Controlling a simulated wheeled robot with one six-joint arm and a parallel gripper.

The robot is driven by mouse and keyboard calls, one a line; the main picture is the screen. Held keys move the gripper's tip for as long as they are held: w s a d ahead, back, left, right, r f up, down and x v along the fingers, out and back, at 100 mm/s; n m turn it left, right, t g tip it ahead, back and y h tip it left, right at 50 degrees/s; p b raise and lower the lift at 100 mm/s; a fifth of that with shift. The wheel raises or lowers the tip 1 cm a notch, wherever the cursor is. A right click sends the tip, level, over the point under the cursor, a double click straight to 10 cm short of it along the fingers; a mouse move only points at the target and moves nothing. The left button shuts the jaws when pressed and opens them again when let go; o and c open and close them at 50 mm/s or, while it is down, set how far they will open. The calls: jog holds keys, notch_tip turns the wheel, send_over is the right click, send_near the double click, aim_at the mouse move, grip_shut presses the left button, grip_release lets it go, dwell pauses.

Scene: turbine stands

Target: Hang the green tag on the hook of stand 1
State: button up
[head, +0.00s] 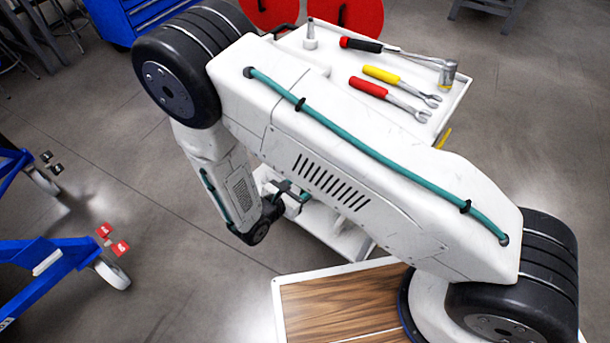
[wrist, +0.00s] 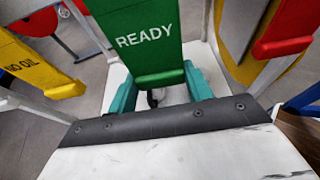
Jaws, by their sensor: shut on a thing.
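The green tag (wrist: 148,35), lettered READY, fills the upper middle of the wrist view. My gripper (wrist: 160,90) is shut on it, with a teal finger on each side of its near end. In the head view my gripper (head: 292,193) is low beside the white cart, partly hidden by my arm, and the tag cannot be made out there. Two blue wheeled stands show at the left, an upper one (head: 12,168) and a lower one (head: 45,258). I cannot tell which is stand 1, and no hook is clearly seen.
A yellow tag (wrist: 35,65) lettered NO OIL and a red tag (wrist: 286,30) flank the green one closely. A blue cabinet (head: 140,20) stands behind. Floor between cart and stands is clear.

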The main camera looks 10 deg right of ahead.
jog(key=shift+s+a, duration=0.9)
jog(key=shift+a, duration=0.1)
jog(key=shift+d, duration=0.1)
